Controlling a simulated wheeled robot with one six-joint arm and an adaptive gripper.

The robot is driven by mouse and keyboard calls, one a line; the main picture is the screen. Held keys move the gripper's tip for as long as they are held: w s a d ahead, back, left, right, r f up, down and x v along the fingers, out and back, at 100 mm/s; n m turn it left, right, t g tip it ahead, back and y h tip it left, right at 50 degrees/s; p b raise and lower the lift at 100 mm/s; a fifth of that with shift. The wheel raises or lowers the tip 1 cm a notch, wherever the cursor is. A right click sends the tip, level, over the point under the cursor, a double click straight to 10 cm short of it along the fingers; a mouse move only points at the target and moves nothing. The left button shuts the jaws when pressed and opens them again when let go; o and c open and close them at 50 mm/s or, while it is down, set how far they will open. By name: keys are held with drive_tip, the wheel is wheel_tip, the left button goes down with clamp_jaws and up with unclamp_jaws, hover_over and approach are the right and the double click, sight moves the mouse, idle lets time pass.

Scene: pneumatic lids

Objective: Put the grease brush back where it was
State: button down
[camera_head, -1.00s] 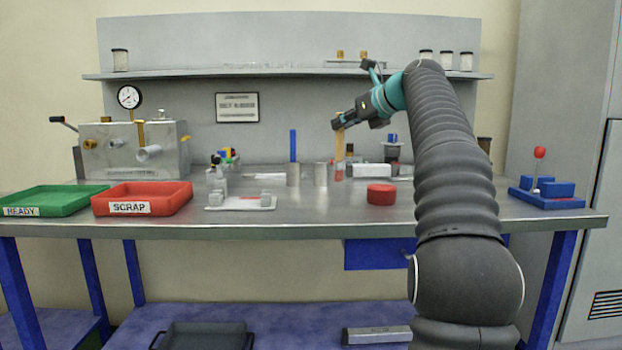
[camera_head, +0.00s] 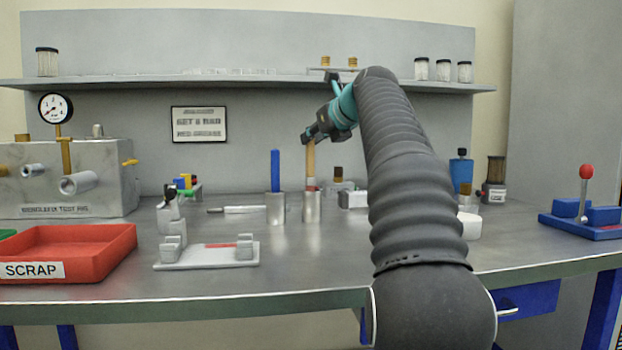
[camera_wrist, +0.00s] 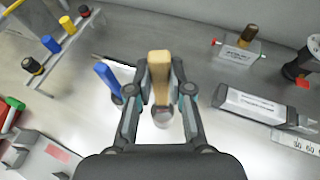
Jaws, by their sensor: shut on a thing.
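The grease brush has a tan wooden handle (camera_head: 310,160) and a red band near its lower end. It stands upright in the head view, and its handle also shows in the wrist view (camera_wrist: 160,75). My gripper (camera_head: 309,138) is shut on the upper handle. The brush is in line with a metal cup (camera_head: 310,209), its lower end at the cup's mouth. I cannot tell how far it is inside. In the wrist view the cup (camera_wrist: 162,119) shows below the handle, between my fingers. The bristles are not clearly visible.
A second metal cup (camera_head: 275,210) holding a blue stick (camera_head: 275,170) stands close on the left. A grey fixture (camera_head: 207,255) is in front. A red scrap tray (camera_head: 70,245) lies at left. A long grey block (camera_wrist: 250,106) lies to the right in the wrist view.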

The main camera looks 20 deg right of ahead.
drive_tip(key=shift+f+b, duration=1.15)
drive_tip(key=shift+f, duration=1.4)
drive_tip(key=c, duration=1.1)
unclamp_jaws()
drive_tip(key=shift+o, duration=0.2)
drive_tip(key=shift+s+r, duration=0.1)
drive_tip(key=shift+r, duration=0.1)
approach(312, 159)
drive_tip(key=v, duration=0.3)
drive_tip(key=shift+r+p, duration=0.1)
drive_tip(key=shift+p, duration=0.3)
